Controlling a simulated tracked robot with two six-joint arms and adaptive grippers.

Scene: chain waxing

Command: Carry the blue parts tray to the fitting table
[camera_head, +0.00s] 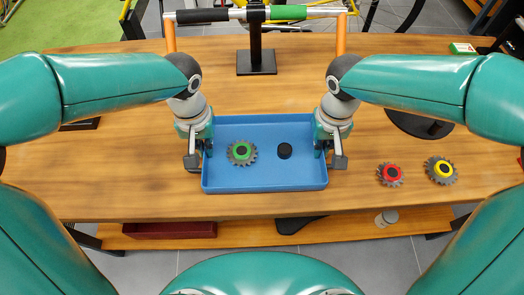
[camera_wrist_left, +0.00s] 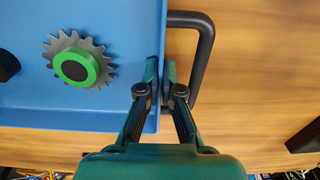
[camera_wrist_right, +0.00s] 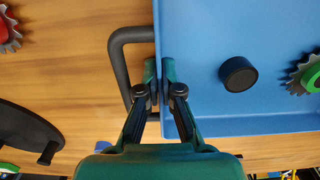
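The blue parts tray (camera_head: 265,182) is over the front middle of the wooden table, near its front edge. Any gap beneath it cannot be told. It holds a green-centred gear (camera_head: 242,152) and a black round piece (camera_head: 284,151). Black handles stick out at its sides. My left gripper (camera_wrist_left: 161,75) has one finger inside and one outside the tray's left wall, close against it. My right gripper (camera_wrist_right: 159,75) straddles the right wall in the same way. Both look shut on the walls. No second table that is clearly the fitting table can be told.
A red-centred gear (camera_head: 390,174) and a yellow-centred gear (camera_head: 441,170) lie right of the tray. A black stand (camera_head: 256,62) with a crossbar is behind it. A black disc (camera_head: 419,124) lies at right. A lower shelf holds a dark red tray (camera_head: 170,230).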

